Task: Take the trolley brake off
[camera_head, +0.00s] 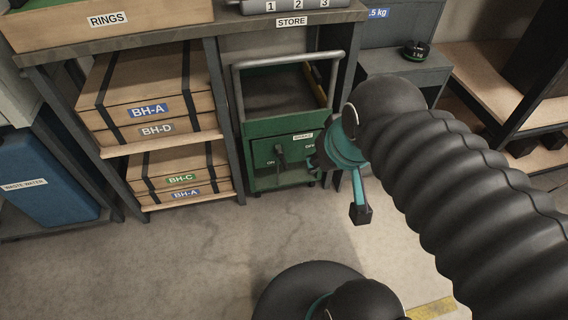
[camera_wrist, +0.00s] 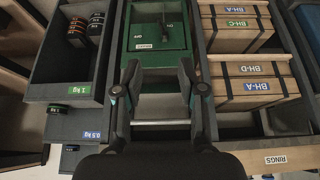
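The green trolley (camera_head: 258,128) stands under the store bench. Its front panel carries a small dark brake lever (camera_head: 280,152), with an ON label at its lower left and an OFF label to its right. The lever (camera_wrist: 164,29) also shows in the wrist view, upside down, near the top centre; it looks nearer ON, but its exact angle is hard to tell. My gripper (camera_wrist: 160,72) is open, its two fingers apart with nothing between them. It points towards the panel and is apart from the lever. In the head view my wrist hides the panel's right side and most of the gripper.
A grey tubular handle (camera_head: 290,60) rises around the trolley's top. Shelves with wooden boxes (camera_head: 150,100) stand to its left, and a grey weights cabinet (camera_head: 405,75) to its right. A blue waste-water bin (camera_head: 45,180) is at far left. The floor (camera_head: 200,255) in front is clear.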

